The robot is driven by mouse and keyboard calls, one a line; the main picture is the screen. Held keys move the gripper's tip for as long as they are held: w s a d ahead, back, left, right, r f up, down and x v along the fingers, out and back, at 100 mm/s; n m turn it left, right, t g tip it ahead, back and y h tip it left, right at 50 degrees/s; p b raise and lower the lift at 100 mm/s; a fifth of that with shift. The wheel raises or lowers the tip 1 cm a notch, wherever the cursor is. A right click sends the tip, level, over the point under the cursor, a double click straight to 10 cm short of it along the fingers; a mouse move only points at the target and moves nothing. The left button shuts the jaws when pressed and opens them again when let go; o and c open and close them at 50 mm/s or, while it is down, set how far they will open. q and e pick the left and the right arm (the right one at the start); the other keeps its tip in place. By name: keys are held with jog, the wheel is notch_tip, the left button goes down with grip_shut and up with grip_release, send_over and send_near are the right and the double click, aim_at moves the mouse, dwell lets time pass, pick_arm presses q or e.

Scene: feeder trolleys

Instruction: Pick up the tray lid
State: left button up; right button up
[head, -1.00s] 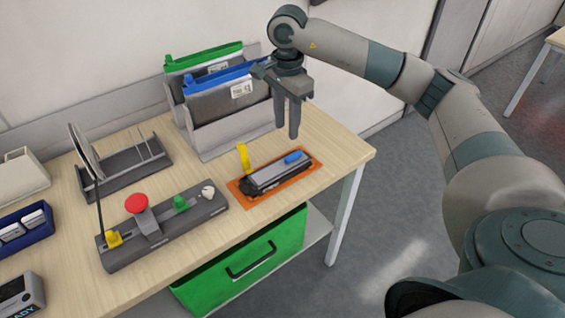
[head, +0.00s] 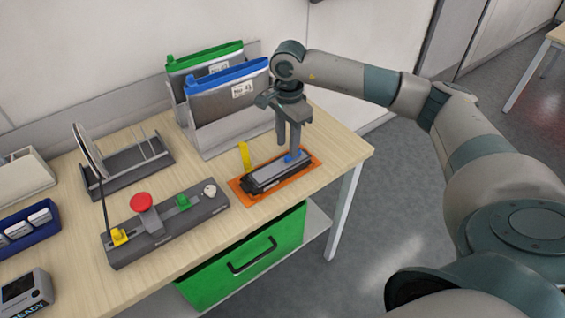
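My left gripper is not in view.
A yellow upright tab (head: 245,156) stands by the mat. A control panel (head: 165,228) with a red button is to the left. Behind stands a grey holder (head: 222,136) with green- and blue-topped pouches. A green drawer (head: 215,274) is below the table.

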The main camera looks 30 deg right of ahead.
aim_at(280, 164)
jog(key=f+p, duration=0.1)
jog(key=f, duration=0.2)
jog(key=shift+s+d+p, duration=0.1)
jog(key=shift+d+p, duration=0.2)
jog(key=shift+p, duration=0.05)
jog(key=shift+f, duration=0.55)
grip_shut()
